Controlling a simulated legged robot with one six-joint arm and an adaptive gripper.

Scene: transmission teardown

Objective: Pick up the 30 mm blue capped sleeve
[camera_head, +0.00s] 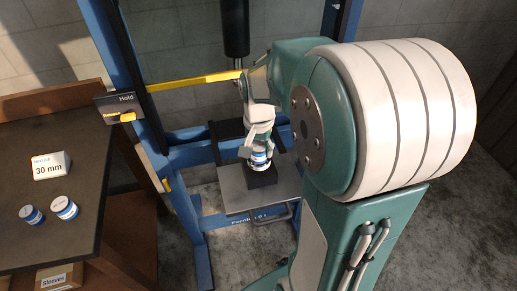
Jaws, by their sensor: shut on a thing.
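A blue and white capped sleeve (259,158) stands at a dark block (262,178) on the grey press plate (235,196). My gripper (258,143) reaches down from above and is shut on this sleeve. The gripper hides the sleeve's upper part. Whether the sleeve touches the block or is slightly above it, I cannot tell. Two more blue and white capped sleeves, a left one (31,215) and a right one (65,208), lie on the dark table at the left. No size marking is readable on any sleeve.
A white sign reading "30 mm" (51,165) stands on the dark table (30,255). The blue press frame (118,70) surrounds my gripper, with a yellow bar (190,82) and a black ram (235,28) close by. A "Hold" lever box (120,107) sits on the left post.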

